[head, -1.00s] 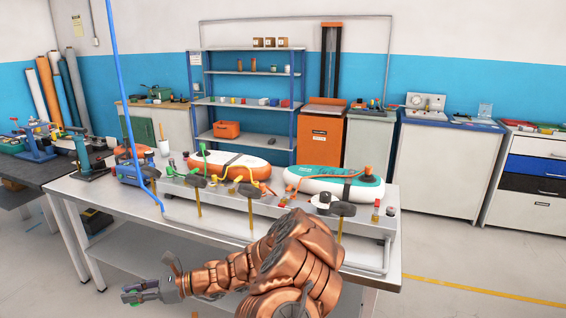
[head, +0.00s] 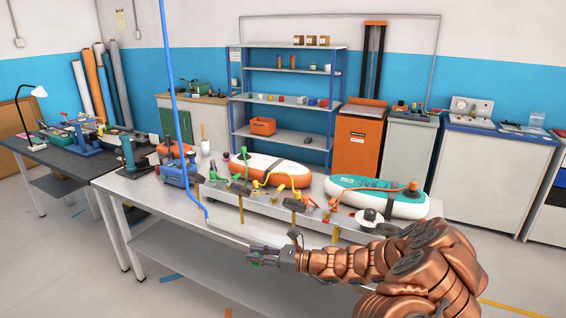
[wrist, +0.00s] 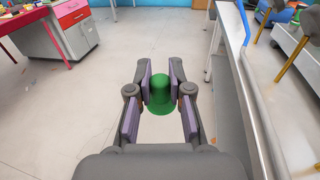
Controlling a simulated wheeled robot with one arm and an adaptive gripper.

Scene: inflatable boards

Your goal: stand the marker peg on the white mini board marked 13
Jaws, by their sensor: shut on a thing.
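My gripper (wrist: 161,80) is shut on a green, bell-shaped peg (wrist: 160,96), which I take to be the marker peg. It flares at its lower end. In the head view my gripper (head: 257,257) is low, in front of the metal bench (head: 140,191), and the peg is hardly visible there. The wrist view shows open floor below the peg, with the bench edge to the right. No white mini board with a readable 13 shows in either view.
An orange-and-white board (head: 268,168) and a teal-and-white board (head: 375,195) lie on the bench behind a grey rail with valves and hoses. A blue hose (head: 172,90) hangs in front. A dark table (head: 62,154) with several items stands at the left.

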